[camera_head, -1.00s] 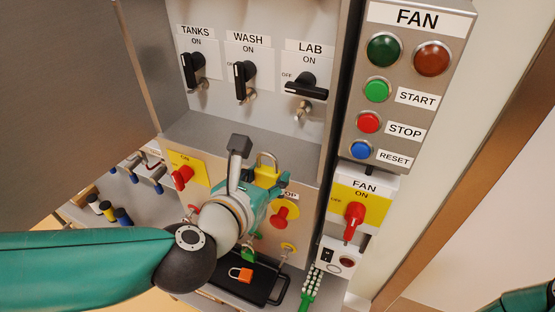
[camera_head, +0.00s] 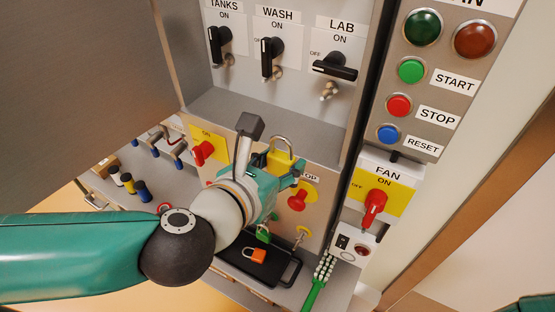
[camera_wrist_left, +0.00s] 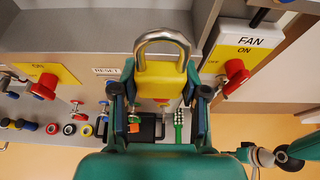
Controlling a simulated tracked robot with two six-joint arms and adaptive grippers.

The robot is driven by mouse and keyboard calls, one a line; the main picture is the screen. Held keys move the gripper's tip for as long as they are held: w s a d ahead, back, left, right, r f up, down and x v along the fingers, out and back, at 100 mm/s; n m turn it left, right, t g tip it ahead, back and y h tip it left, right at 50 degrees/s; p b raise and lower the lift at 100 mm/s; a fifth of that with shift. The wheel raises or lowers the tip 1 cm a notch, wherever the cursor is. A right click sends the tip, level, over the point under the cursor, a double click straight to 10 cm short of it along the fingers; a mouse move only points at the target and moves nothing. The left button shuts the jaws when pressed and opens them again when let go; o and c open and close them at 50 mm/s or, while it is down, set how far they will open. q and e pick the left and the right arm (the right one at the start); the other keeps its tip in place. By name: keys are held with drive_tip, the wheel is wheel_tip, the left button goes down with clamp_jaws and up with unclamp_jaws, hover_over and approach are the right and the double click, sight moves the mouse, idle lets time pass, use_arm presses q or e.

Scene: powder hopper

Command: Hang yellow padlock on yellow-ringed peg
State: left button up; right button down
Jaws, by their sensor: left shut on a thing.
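The yellow padlock (camera_head: 281,158) has a steel shackle pointing up. My left gripper (camera_head: 284,177) is shut on its body; in the left wrist view the padlock (camera_wrist_left: 160,75) sits between the two fingers (camera_wrist_left: 160,92). In the head view the wrist hides part of the padlock.
A red knob on a yellow plate (camera_head: 297,200) is close right of the gripper. The fan switch (camera_head: 374,205) and a green-handled brush (camera_head: 318,285) are farther right.

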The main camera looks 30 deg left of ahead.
use_arm(q)
drive_tip(key=s+b, duration=0.2)
drive_tip(key=s, duration=0.5)
drive_tip(key=shift+a, duration=0.15)
idle(0.5)
drive_tip(key=shift+s, duration=0.1)
idle(0.4)
